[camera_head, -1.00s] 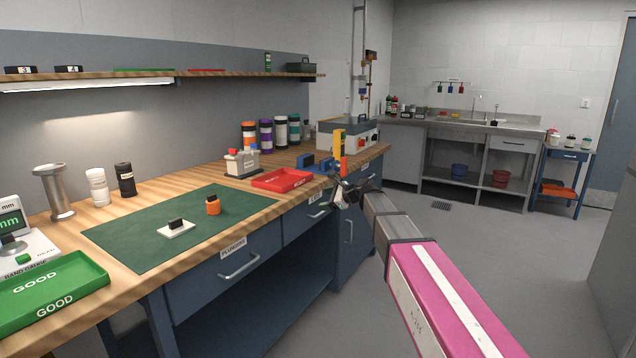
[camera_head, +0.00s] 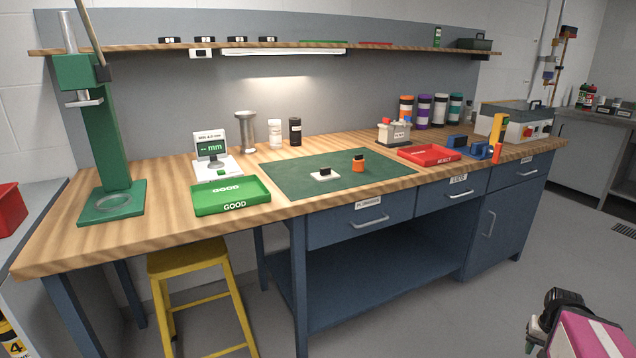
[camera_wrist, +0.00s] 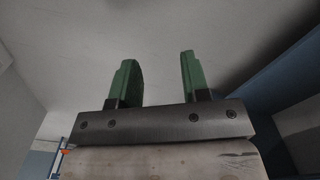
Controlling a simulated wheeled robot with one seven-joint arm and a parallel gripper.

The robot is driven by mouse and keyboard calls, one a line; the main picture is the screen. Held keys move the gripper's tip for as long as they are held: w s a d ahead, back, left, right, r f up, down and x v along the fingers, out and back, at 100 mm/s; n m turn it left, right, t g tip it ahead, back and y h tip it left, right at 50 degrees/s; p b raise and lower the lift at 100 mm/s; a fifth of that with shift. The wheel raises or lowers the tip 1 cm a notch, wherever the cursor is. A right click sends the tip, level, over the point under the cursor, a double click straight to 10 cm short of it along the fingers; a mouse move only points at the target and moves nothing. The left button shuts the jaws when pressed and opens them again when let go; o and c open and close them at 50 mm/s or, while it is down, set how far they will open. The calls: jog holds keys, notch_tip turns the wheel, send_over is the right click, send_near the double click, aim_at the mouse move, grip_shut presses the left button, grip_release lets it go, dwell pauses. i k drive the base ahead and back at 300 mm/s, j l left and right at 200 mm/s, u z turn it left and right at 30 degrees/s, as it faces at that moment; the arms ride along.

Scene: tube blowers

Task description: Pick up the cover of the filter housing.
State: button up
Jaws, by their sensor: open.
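I cannot tell for certain which thing is the filter housing or its cover. On the green mat (camera_head: 310,184) lie a white square piece with a black block on top (camera_head: 325,175) and an orange round piece with a black top (camera_head: 358,163), apart from each other. A grey-white box with red and blue caps (camera_head: 394,133) stands behind the mat. My gripper (camera_head: 540,325) is low at the bottom right in the head view, in front of the bench and away from these things. In the wrist view its two green fingers (camera_wrist: 158,70) are apart with nothing between them.
The wooden bench (camera_head: 160,225) also bears a green tray (camera_head: 231,207), a red tray (camera_head: 428,164), a gauge, a green press (camera_head: 105,160) and a grey machine (camera_head: 512,124). A yellow stool (camera_head: 187,263) stands under the front edge. The floor in front is clear.

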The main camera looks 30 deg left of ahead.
aim_at(325, 174)
jog(key=j+u, duration=0.2)
jog(key=u, duration=0.3)
jog(key=j+u, duration=0.2)
jog(key=u, duration=0.3)
jog(key=i+j+u, duration=0.1)
jog(key=u, duration=0.4)
jog(key=i+j, duration=0.15)
jog(key=l, duration=0.4)
jog(key=u, duration=0.05)
